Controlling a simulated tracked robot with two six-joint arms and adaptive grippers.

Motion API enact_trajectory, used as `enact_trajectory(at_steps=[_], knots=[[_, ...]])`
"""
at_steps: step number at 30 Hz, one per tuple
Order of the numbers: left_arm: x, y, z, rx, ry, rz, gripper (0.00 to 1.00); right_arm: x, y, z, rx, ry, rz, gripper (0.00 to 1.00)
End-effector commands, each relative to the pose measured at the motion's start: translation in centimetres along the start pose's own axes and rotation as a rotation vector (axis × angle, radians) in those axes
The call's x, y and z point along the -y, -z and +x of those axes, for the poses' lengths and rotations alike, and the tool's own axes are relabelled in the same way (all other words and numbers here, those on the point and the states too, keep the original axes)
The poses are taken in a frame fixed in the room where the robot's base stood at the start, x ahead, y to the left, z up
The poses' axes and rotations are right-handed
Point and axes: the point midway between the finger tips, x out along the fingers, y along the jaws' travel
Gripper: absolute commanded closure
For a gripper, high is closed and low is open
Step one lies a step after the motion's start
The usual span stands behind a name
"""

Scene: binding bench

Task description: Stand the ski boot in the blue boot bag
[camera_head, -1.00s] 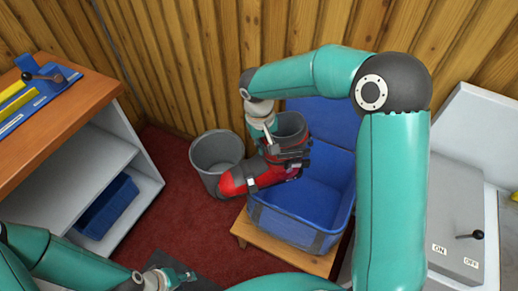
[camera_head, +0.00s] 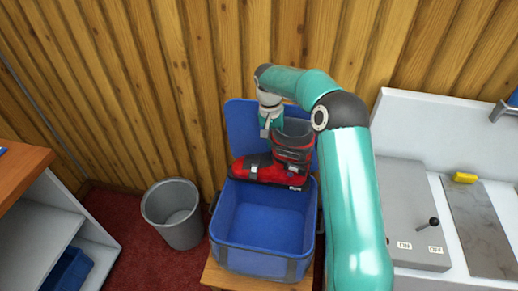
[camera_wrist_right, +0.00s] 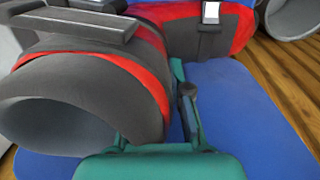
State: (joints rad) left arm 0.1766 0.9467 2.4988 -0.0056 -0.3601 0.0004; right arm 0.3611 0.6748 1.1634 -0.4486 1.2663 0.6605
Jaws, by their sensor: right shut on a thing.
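The red and black ski boot (camera_head: 265,171) is upright in the head view, toe to the left, over the rear part of the blue boot bag (camera_head: 252,262). The bag is open, with its lid (camera_head: 242,128) raised at the back and its visible floor empty. My right gripper (camera_head: 272,127) is shut on the boot at its cuff. In the right wrist view, the boot (camera_wrist_right: 75,95) fills the left and top, with a teal finger of my right gripper (camera_wrist_right: 172,115) along the cuff. The boot hides the bag's rear rim. My left gripper is out of view.
The bag stands on a small wooden stool (camera_head: 222,277). A grey bin (camera_head: 175,218) is to its left on the red carpet. A shelf unit (camera_head: 88,235) stands further left. A grey switch box (camera_head: 408,215) is at the right, and the wooden wall is close behind.

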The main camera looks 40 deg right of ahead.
Motion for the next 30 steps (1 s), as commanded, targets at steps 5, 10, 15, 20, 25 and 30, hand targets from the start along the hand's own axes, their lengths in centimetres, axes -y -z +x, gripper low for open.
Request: enact_trajectory(at_steps=[5, 10, 15, 20, 25, 30], knots=[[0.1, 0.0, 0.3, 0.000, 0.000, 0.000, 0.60, -0.5, 0.5, 0.1, -0.001, 0.002, 0.023, 1.00], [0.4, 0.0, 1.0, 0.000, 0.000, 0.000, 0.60, -0.4, 0.5, 1.1, -0.001, 0.002, 0.023, 1.00], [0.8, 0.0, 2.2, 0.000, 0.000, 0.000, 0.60, -0.2, 0.5, 2.7, -0.001, 0.001, 0.023, 1.00], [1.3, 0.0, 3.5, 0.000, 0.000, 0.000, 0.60, 0.0, 0.5, 4.3, -0.002, 0.002, 0.022, 1.00], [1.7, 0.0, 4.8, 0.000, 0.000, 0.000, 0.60, 0.2, 0.5, 6.0, -0.002, 0.002, 0.022, 1.00], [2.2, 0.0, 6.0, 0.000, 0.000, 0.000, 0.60, 0.4, 0.5, 7.7, -0.001, 0.001, 0.021, 1.00]])
